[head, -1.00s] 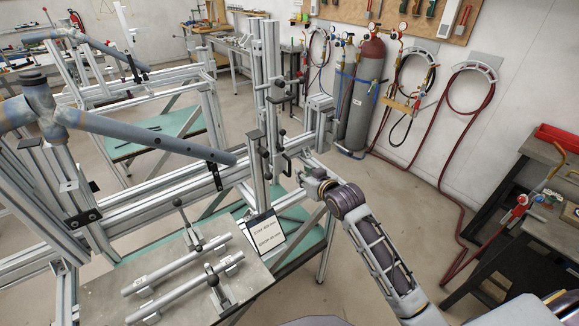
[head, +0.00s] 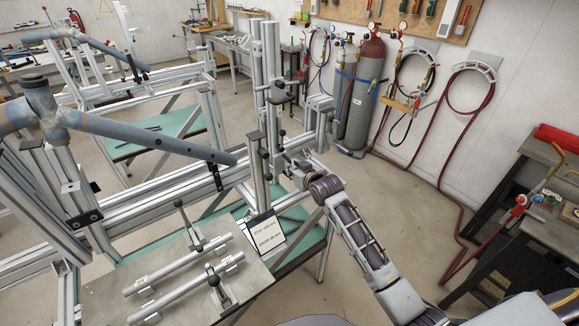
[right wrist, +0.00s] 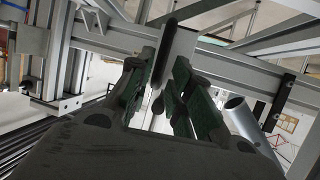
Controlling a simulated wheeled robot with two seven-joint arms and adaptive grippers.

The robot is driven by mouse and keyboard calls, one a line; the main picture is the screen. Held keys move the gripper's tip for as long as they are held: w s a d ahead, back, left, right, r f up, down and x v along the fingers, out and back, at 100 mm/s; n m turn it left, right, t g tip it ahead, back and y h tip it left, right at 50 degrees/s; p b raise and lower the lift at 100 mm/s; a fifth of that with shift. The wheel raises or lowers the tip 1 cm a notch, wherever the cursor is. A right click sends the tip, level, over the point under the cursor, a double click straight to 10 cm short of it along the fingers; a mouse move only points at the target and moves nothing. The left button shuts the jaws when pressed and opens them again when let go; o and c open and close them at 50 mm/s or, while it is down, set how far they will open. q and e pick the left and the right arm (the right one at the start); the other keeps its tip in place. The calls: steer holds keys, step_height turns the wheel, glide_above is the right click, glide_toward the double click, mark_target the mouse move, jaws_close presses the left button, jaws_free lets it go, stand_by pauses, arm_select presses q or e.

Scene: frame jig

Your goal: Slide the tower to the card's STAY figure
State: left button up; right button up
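My right gripper (head: 288,172) is at the tower's lower right side. In the right wrist view its green-padded fingers (right wrist: 166,80) are apart, with a dark knob (right wrist: 158,104) between them and a slotted silver profile beyond. My left gripper is out of view.
A blue-grey frame tube (head: 150,140) runs across the jig towards the tower. Two bars with toggle clamps lie on the grey plate (head: 255,278) in front. Gas cylinders (head: 362,95) stand behind on the right.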

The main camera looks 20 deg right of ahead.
steer(key=shift+x, duration=2.3)
jaws_close()
